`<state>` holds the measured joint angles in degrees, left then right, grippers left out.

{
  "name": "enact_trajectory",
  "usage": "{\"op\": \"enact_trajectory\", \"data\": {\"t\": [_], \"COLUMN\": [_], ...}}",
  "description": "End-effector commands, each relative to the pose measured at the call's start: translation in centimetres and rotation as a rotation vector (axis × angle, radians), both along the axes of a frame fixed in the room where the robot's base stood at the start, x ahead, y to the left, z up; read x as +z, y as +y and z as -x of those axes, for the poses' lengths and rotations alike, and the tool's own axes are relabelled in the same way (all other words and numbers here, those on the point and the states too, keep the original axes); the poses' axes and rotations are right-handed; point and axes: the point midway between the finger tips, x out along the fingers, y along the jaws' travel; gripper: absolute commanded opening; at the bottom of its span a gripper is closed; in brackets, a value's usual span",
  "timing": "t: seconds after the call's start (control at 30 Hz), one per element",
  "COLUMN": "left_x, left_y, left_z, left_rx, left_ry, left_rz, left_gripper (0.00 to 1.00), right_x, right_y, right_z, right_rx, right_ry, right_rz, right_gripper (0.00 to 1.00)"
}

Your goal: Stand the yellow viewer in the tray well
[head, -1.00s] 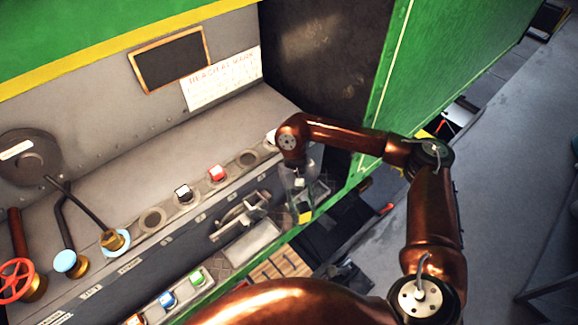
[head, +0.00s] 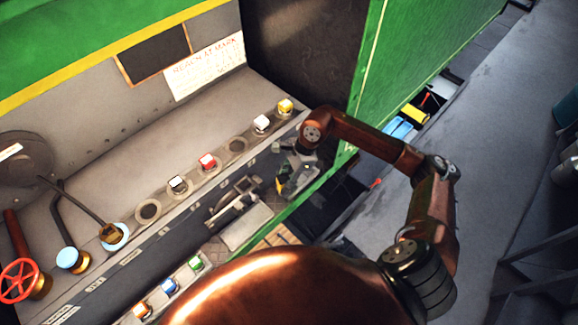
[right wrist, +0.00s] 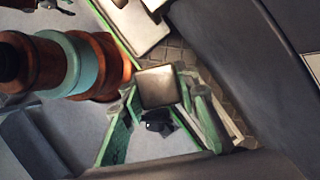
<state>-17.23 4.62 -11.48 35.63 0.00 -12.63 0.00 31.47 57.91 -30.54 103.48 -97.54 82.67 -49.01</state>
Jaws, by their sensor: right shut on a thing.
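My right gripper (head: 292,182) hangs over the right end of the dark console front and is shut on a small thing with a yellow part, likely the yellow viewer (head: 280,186). In the right wrist view a dull beige square thing (right wrist: 157,86) sits between the green-edged fingers of that gripper (right wrist: 155,105); most of its sides are hidden. A pale flat plate (head: 246,228) lies below and left of the gripper. I cannot tell which recess is the tray well. My left gripper is out of view.
The ledge holds a yellow-topped block (head: 286,106), a white one (head: 262,124), a red one (head: 207,162) and an empty round socket (head: 148,211). A metal lever bracket (head: 232,200) stands left of the gripper. A green side wall (head: 410,65) rises on the right.

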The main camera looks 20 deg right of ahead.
Motion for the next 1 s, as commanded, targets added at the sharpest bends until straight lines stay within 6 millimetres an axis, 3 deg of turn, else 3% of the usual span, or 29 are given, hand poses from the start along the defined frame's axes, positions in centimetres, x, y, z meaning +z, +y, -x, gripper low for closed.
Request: {"op": "enact_trajectory", "data": {"t": [0.3,0.5,0.7,1.0], "left_x": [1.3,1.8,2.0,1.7], "left_y": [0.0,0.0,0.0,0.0], "left_z": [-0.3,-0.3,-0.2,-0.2], "left_rx": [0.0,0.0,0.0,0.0], "left_ry": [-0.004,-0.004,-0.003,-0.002], "left_rz": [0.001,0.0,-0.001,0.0], "left_gripper": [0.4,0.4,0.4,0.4], "right_x": [0.8,1.3,1.6,0.9], "right_y": [-1.4,-2.6,-3.3,-3.5], "right_z": [-1.8,-2.8,-3.3,-3.3], "right_rx": [-0.554,-0.828,-0.968,-0.992], "right_ry": [-0.002,-0.001,0.001,0.003], "right_rz": [-0.003,-0.002,-0.003,-0.002], "right_gripper": [0.0,0.0,0.0,0.0]}}
